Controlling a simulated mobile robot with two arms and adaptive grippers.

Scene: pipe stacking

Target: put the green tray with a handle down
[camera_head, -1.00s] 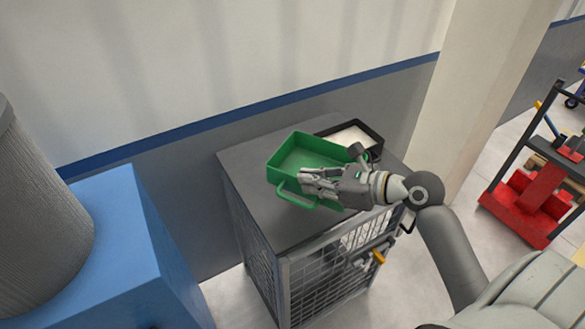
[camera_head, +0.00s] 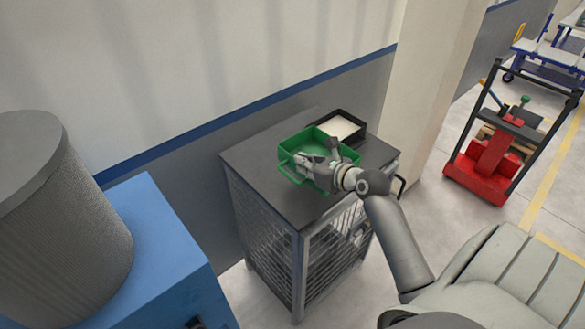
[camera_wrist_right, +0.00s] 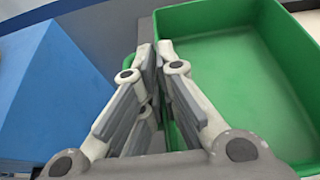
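The green tray with a handle (camera_head: 312,142) is over the dark top of a wire-sided cabinet, close to level. Whether its base touches the top is hard to tell. My right gripper (camera_head: 303,160) is at the tray's near handle side. In the right wrist view the fingers of my right gripper (camera_wrist_right: 155,55) close together at the handle, beside the wall of the green tray (camera_wrist_right: 225,60). The fingers hide most of the handle, so the exact grip is partly hidden. The tray looks empty. My left gripper is not in view.
The cabinet (camera_head: 262,190) also bears a black bin (camera_head: 356,140) with pale contents, close behind the tray. Its left top is clear. A blue block (camera_head: 150,250) with a grey ribbed cylinder (camera_head: 65,215) stands left. A red cart (camera_head: 490,165) stands right; a wall is behind.

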